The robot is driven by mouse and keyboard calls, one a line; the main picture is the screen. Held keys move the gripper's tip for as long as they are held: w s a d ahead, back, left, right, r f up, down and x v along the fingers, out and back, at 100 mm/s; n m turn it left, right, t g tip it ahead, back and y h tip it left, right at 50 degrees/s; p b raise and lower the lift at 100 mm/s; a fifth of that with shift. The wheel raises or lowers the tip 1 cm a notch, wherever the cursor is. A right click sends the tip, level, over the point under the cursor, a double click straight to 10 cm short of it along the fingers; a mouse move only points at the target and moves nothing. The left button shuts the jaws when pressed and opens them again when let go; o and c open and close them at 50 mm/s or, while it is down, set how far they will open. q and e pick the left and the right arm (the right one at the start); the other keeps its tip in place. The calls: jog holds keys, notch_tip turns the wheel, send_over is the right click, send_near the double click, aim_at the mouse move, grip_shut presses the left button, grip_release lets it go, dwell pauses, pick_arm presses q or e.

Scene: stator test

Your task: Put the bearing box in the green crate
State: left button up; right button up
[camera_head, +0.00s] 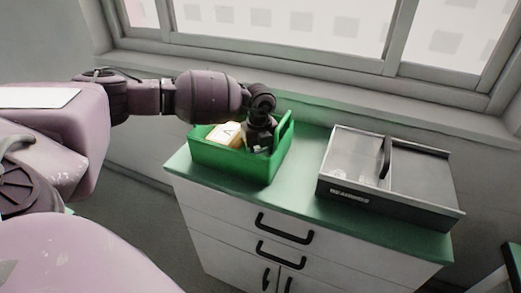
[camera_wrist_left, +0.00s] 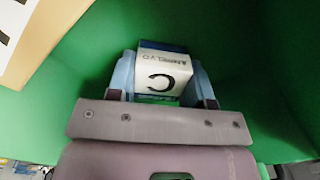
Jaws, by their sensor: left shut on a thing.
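The green crate (camera_head: 236,167) stands on the left part of the green-topped cabinet. My left gripper (camera_head: 259,147) reaches down into the right side of the crate. I cannot tell whether the box touches the crate floor. My right gripper is not in view.
A yellowish box (camera_head: 224,134) marked "A" lies in the crate's left side, beside the gripper. A grey labelled tray (camera_head: 432,201) with a dark handle stands to the right on the cabinet top (camera_head: 305,200). A window and sill run behind.

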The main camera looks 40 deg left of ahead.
aim_at(259, 148)
pick_arm(q)
jog(key=shift+r, duration=0.15)
jog(key=o, duration=0.7)
jog(key=shift+f, duration=0.2)
jog(key=shift+o, duration=0.2)
jog(key=shift+r, duration=0.25)
notch_tip(259, 148, up, 12)
jog(key=p, duration=0.1)
jog(key=shift+p, duration=0.4)
